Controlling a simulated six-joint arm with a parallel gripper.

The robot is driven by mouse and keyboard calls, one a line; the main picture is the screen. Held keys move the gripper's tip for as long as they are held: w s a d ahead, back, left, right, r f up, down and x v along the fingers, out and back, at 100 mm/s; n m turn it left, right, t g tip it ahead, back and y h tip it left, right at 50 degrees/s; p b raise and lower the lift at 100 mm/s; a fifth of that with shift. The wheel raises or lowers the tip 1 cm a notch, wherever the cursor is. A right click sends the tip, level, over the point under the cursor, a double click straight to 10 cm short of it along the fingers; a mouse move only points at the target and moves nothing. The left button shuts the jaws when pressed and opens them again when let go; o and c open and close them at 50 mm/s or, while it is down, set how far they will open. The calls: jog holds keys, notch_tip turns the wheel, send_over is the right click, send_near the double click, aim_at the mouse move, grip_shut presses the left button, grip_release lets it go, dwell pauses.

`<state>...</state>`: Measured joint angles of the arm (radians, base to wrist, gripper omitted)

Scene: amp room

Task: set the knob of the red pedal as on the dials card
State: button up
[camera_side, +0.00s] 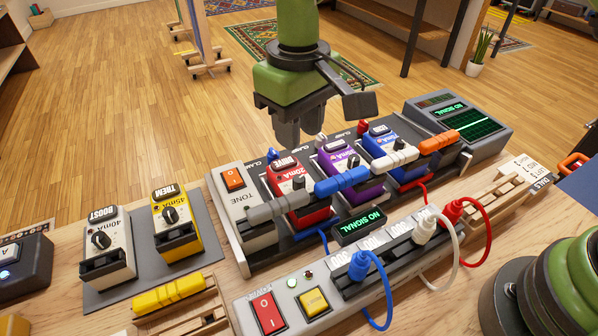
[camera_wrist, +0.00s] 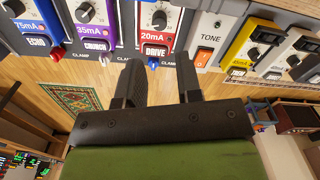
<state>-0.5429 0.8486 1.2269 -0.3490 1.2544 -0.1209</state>
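The red pedal (camera_side: 302,205) is labelled DRIVE and 20mA and sits on the dark pedalboard, between the white TONE unit and the purple pedal. In the wrist view the red pedal (camera_wrist: 154,42) is at the top centre, and its dark knob (camera_wrist: 159,18) has a light pointer mark. My gripper (camera_side: 300,138) hangs above and behind the pedalboard in the side view. In the wrist view my gripper (camera_wrist: 159,62) has its two dark fingers apart, with nothing between them. The fingers are apart from the knob.
A purple pedal (camera_side: 353,183) and a blue pedal stand right of the red one. Coloured plugs and a grey bar (camera_side: 272,208) lie along the board's front. A power strip (camera_side: 268,313) with cables is nearer. A yellow pedal (camera_side: 177,229) and a white pedal stand left.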

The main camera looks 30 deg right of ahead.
aim_at(299, 179)
notch_tip(299, 179, down, 10)
jog(key=shift+r, duration=0.25)
grip_shut()
